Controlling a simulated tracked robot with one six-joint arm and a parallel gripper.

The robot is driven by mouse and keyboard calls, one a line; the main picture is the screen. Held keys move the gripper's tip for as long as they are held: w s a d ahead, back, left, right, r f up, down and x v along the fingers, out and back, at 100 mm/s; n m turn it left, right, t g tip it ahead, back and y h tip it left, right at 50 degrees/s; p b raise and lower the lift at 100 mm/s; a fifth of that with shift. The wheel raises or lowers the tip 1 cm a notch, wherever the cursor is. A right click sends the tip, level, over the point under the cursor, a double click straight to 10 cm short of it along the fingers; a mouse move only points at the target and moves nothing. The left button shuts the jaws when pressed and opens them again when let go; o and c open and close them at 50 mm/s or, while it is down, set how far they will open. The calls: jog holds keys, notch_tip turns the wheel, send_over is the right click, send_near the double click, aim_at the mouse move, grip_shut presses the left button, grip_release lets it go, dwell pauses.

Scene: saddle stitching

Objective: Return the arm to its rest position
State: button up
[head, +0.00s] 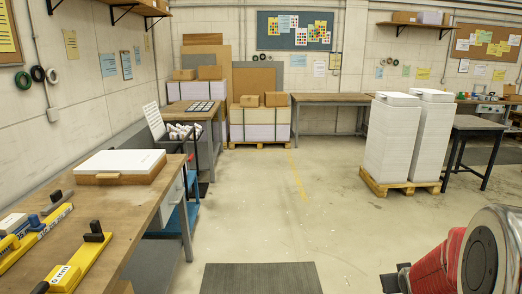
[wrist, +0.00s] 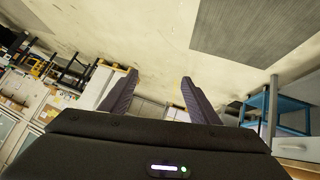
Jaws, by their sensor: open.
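My gripper (wrist: 158,92) shows in the wrist view with its two dark fingers spread apart and nothing between them. Past the fingers are the pale floor and, tilted in the picture, the room's furniture. In the head view part of my arm, red and pale with a round joint, shows at the lower right corner; the gripper's fingers cannot be made out there.
A wooden workbench (head: 150,200) runs along the left, with a white paper stack on a wooden board (head: 120,165) and yellow tools (head: 75,270). Tall paper stacks (head: 392,140) stand on a pallet (head: 385,186) at right. A dark mat (head: 262,278) lies on the open floor.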

jog(key=s+a+r+g+y, duration=0.1)
jog(key=s+a+r, duration=0.9)
jog(key=a+r, duration=0.3)
jog(key=s+a+r+g+y, duration=0.1)
jog(key=s+a, duration=0.5)
jog(key=s, duration=0.2)
jog(key=s+a+r+g+y, duration=0.1)
jog(key=s+a, duration=0.5)
jog(key=s, duration=0.3)
jog(key=shift+s+a+r+y, duration=0.2)
jog(key=shift+a+r+y, duration=0.1)
jog(key=shift+a+r, duration=0.05)
jog(key=shift+c, duration=0.5)
